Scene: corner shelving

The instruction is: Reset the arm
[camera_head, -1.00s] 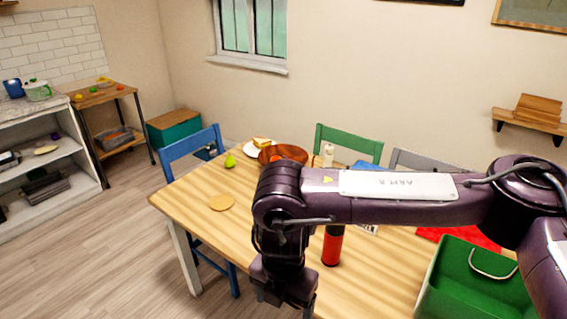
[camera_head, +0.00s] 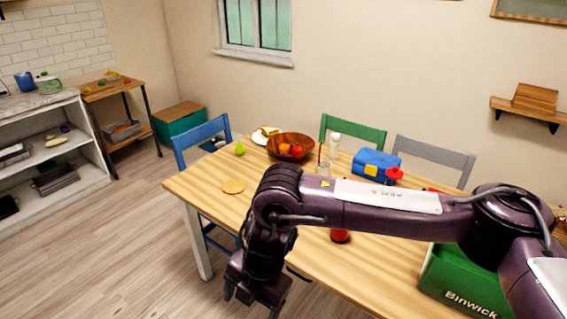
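My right arm (camera_head: 385,196) is dark purple and reaches in from the right across the table. Its gripper (camera_head: 250,300) hangs pointing down at the bottom of the view, in front of the table's near edge, over the floor. Its two fingers look apart with nothing between them, though the tips are near the picture's lower edge. My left gripper is not in view.
A green crate (camera_head: 465,285) stands right. Floor at left is clear.

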